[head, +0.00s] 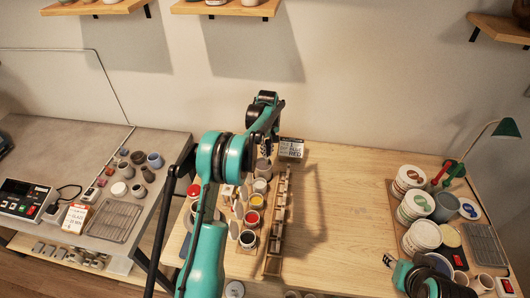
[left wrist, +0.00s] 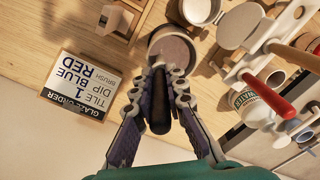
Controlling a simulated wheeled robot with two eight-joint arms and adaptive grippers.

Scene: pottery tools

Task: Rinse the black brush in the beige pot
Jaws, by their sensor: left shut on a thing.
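The black brush (left wrist: 159,112) is held between the fingers of my left gripper (left wrist: 163,85), which is shut on it. Its dark handle shows in the left wrist view; its bristle end is hard to make out. The beige pot (left wrist: 172,36) is just beyond the fingertips, with a greyish-mauve surface inside. In the head view the pot (head: 263,167) stands at the back of the wooden table, directly below my left gripper (head: 266,142). I cannot tell whether the brush tip is inside the pot. My right arm shows partly at the lower right; its gripper's opening is unclear.
A glaze order card (left wrist: 78,84) reading "tile 1 blue dip brush red" stands beside the pot. Several glaze cups (head: 256,201) and a long wooden rack (head: 277,235) are close in front. White tubs (head: 411,179) stand at the right. The table's middle is clear.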

